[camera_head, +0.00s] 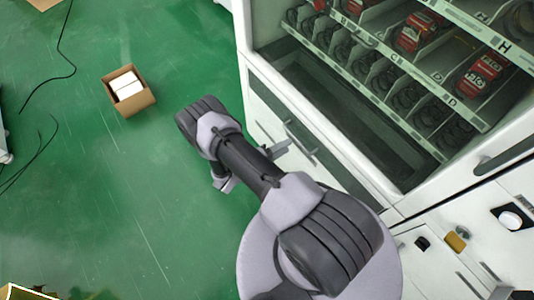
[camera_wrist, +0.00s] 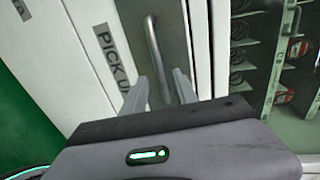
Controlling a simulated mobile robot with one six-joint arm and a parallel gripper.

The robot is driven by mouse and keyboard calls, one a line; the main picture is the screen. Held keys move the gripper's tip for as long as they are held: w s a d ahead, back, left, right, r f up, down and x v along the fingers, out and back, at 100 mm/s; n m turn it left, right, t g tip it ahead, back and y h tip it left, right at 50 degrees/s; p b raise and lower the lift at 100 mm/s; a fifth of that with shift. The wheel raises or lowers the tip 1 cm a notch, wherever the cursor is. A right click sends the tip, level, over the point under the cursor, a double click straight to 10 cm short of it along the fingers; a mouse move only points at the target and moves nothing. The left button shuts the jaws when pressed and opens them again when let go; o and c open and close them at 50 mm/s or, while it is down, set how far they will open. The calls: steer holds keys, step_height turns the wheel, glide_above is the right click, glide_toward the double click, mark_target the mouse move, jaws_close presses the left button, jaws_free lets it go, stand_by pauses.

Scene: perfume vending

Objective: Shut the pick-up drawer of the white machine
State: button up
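The white machine (camera_head: 385,190) stands at the right of the head view. Its pick-up drawer (camera_head: 262,115) has a grey front panel with a bar handle (camera_head: 300,143). In the wrist view the handle (camera_wrist: 153,50) runs down towards my gripper, beside a label starting "PICK" (camera_wrist: 112,55). My gripper (camera_wrist: 161,85) is open, its two fingers apart with the lower end of the handle in line between them. I cannot tell whether they touch it. In the head view my gripper (camera_head: 278,150) is close to the drawer front, partly hidden by my arm. How far out the drawer stands is unclear.
A dark cavity (camera_head: 335,105) lies behind the front, below shelves of red packages (camera_head: 420,32). An open cardboard box (camera_head: 128,90) with white contents sits on the green floor. Cables (camera_head: 60,60) lie at far left.

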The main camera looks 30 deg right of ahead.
steer(key=p+v, duration=0.1)
steer(key=v, duration=0.8)
steer(key=shift+a, duration=0.4)
steer(key=shift+s+r, duration=0.1)
steer(key=a+r+m+g+y, duration=0.2)
steer(key=r+m+y, duration=0.2)
steer(key=r+m, duration=0.8)
steer(key=a+r+m+g+y, duration=0.2)
steer(key=r+m+y, duration=0.2)
steer(key=r+m, duration=0.8)
steer(key=s+a+r+m+t+y, duration=0.2)
steer(key=s+r+m+t+y, duration=0.1)
steer(key=r+m, duration=0.2)
steer(key=s+a+r+m+t+y, duration=0.3)
steer(key=r+m, duration=0.3)
steer(key=r, duration=0.3)
steer(key=s+a+r+m+t+y, duration=0.2)
steer(key=s+r+m, duration=0.3)
steer(key=r, duration=0.3)
steer(key=shift+s+a+m+t+y, duration=0.2)
steer(key=shift+a+m+t+y, duration=0.2)
steer(key=shift+a+m+y, duration=0.35)
